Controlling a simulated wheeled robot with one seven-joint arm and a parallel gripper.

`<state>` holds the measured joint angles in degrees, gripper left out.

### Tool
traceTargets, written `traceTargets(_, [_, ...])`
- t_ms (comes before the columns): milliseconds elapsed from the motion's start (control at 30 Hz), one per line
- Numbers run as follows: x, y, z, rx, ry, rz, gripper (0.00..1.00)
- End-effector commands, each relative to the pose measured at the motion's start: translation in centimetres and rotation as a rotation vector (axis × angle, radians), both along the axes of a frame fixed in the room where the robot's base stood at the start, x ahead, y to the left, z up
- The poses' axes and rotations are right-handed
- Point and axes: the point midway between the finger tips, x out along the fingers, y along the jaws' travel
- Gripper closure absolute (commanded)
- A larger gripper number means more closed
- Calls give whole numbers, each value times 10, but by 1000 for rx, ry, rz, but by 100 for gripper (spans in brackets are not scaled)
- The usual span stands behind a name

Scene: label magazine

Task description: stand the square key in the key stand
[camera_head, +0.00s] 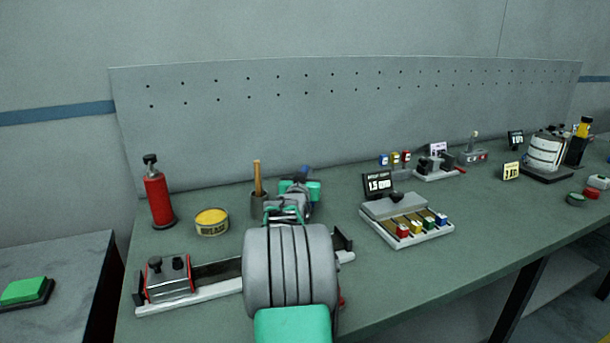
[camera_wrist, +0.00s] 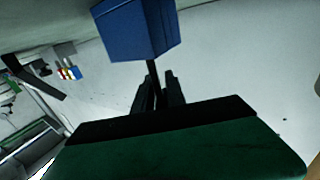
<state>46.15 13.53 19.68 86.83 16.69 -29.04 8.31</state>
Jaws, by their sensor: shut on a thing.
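My gripper (camera_wrist: 158,92) is shut on the thin dark shaft of a blue-headed piece (camera_wrist: 138,28), which I take to be the square key. In the wrist view its blocky blue head fills the top, beyond the fingertips. In the head view a bit of blue (camera_head: 304,171) shows past my gripper (camera_head: 298,183), over the back of the bench; the rest is hidden. A dark cup (camera_head: 258,206) with a wooden-handled tool in it stands just left of my gripper. I cannot tell for sure whether this cup is the key stand.
A red bottle (camera_head: 158,198) and a yellow tin (camera_head: 211,221) stand at left. A rail fixture (camera_head: 170,283) lies in front, partly behind my arm. A grey tray with coloured blocks (camera_head: 410,228) sits right of my arm. The pegboard (camera_head: 340,120) closes the back.

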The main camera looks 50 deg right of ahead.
Motion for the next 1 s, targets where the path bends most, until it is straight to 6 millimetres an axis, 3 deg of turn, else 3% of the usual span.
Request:
traceTargets(233, [0,0,-1,1,0,0,100])
traceTargets(1000, [0,0,31,-1,0,0,100])
